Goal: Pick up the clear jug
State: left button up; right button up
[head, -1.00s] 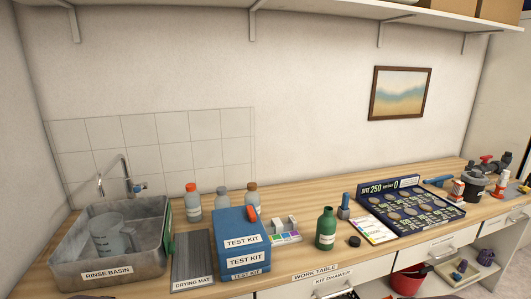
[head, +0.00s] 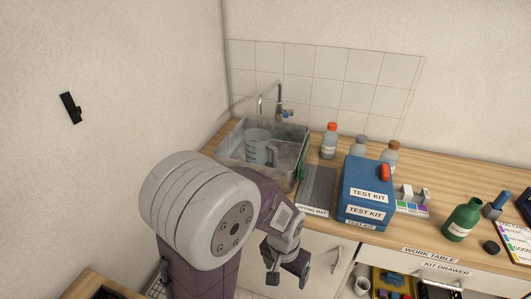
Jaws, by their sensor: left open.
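The clear jug (head: 257,146) stands inside the grey rinse basin (head: 231,128) at the back of the counter. It looks see-through, with its handle toward the right. My left gripper (head: 287,277) is open and empty, low in front of the counter. It is below and in front of the basin, well apart from the jug. My left arm covers the front left of the basin. My right gripper is out of view.
A tap (head: 280,100) rises behind the basin. The drying mat (head: 317,188) and blue test kit box (head: 367,187) stand right of it. Several bottles, including a green one (head: 463,219), stand on the work table (head: 415,232). An open drawer (head: 391,282) shows below.

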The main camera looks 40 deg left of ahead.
aim_at(258, 147)
jog(key=u, duration=1.3)
